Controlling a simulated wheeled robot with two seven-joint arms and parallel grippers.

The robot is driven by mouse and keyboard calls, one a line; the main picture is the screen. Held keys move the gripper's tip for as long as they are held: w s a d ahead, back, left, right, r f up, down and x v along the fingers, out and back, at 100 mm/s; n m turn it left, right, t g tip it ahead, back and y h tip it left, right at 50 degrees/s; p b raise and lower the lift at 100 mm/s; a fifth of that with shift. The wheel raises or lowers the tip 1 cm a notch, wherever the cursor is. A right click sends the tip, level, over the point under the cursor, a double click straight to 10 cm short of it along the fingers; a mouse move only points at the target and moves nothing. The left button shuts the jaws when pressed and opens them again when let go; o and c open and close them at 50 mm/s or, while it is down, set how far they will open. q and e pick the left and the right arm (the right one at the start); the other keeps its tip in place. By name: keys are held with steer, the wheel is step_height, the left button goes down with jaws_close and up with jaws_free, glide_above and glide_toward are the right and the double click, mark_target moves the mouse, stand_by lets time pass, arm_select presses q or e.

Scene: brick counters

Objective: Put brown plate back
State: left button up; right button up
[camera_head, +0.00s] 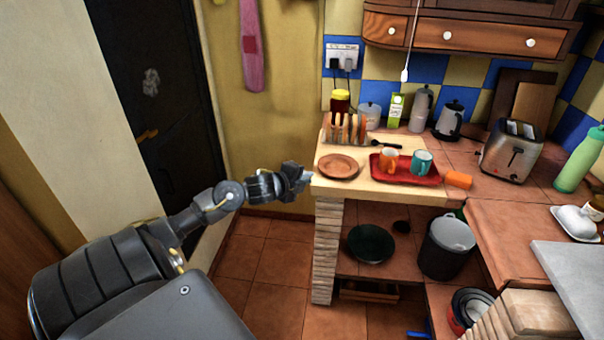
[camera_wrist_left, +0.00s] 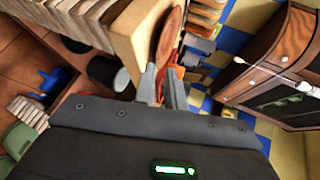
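The round brown plate (camera_head: 338,166) lies flat near the front left corner of the wooden counter top. It also shows in the left wrist view (camera_wrist_left: 170,36), just beyond the fingertips. My left gripper (camera_head: 306,175) is at the counter's left edge, left of the plate and close to its rim. In the left wrist view its two fingers (camera_wrist_left: 162,76) stand apart, and I see nothing held firmly between them. Whether a finger touches the plate cannot be told. My right gripper is in neither view.
Behind the plate stand a slatted rack (camera_head: 345,129) and a jar with a yellow lid (camera_head: 340,101). To the right, a red tray (camera_head: 405,176) holds an orange mug (camera_head: 388,160) and a teal mug (camera_head: 421,163). A toaster (camera_head: 513,151) stands farther right. Open floor lies left of the counter.

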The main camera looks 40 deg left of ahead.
arm_select(q)
steer(key=shift+v, duration=0.95)
steer(key=s+a+f+n+g, duration=0.1)
steer(key=s+f+n+g, duration=0.15)
steer(key=f, duration=0.75)
steer(key=s+a+f+n+g, duration=0.1)
steer(key=f+n, duration=0.2)
steer(key=f, duration=0.6)
steer(key=s+d+f+n+g, duration=0.25)
steer(key=s+f, duration=0.45)
steer(key=f, duration=0.5)
steer(key=s+d+f+n+g, duration=0.1)
steer(key=s+d+f+n, duration=0.15)
steer(key=s+f, duration=0.65)
steer(key=s+d+f+n+g, duration=0.1)
steer(key=s+d+f+g, duration=0.1)
steer(key=s+d+f, duration=0.4)
steer(key=s+d+f+n+g, duration=0.1)
steer(key=s+d+f, duration=0.6)
steer(key=s, duration=0.6)
steer(key=s+d+f+n+g+h, duration=0.1)
steer(key=s+d+f+n+g, duration=0.1)
steer(key=s+d+f, duration=0.4)
steer(key=s+d, duration=0.1)
steer(key=s, duration=0.2)
steer(key=shift+s+d+f+g, duration=0.2)
steer(key=shift+s+g, duration=0.1)
steer(key=shift+s, duration=0.1)
